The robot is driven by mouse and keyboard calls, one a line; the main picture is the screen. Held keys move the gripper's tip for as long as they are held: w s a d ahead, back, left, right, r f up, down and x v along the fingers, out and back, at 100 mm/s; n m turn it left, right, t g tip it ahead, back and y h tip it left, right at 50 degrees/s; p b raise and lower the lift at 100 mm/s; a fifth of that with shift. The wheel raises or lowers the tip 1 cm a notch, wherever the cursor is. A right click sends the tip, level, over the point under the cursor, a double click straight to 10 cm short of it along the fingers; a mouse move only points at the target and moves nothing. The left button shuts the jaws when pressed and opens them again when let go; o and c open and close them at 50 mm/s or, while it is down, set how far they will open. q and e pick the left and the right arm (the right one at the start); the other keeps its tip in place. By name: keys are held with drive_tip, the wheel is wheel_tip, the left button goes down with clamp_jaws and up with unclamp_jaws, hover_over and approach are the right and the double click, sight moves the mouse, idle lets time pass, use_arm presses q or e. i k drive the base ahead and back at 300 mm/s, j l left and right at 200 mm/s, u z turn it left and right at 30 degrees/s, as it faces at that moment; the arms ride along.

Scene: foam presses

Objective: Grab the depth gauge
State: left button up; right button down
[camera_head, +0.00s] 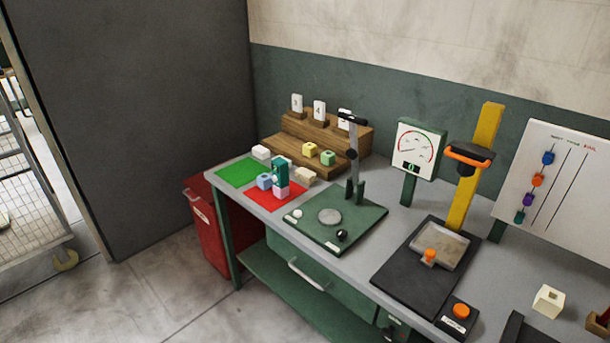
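No gripper of mine shows in the head view. No thing is clearly marked as the depth gauge. A small teal upright tool (280,171) stands among foam blocks at the red mat (262,194), and it may be the gauge. A grey upright with a black top lever (352,150) rises from a green base plate (318,239).
The grey bench (222,171) also carries a green mat (238,172), a wooden stepped stand (297,151) and a yellow press column (477,180) on a black base (392,275). A white block (548,301) lies at right. A red bin (205,235) stands left of the bench; open floor lies in front.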

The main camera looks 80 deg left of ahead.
sight(280, 166)
drive_tip(key=u, duration=3.05)
drive_tip(key=i+j, duration=0.15)
drive_tip(key=j, duration=0.25)
drive_tip(key=i+j, duration=0.15)
drive_tip(key=j, duration=0.2)
drive_tip(key=i+j, duration=0.15)
drive_tip(key=j, duration=0.25)
drive_tip(key=i+j, duration=0.15)
drive_tip(key=j, duration=0.25)
drive_tip(key=j+z, duration=0.1)
drive_tip(key=z, duration=0.75)
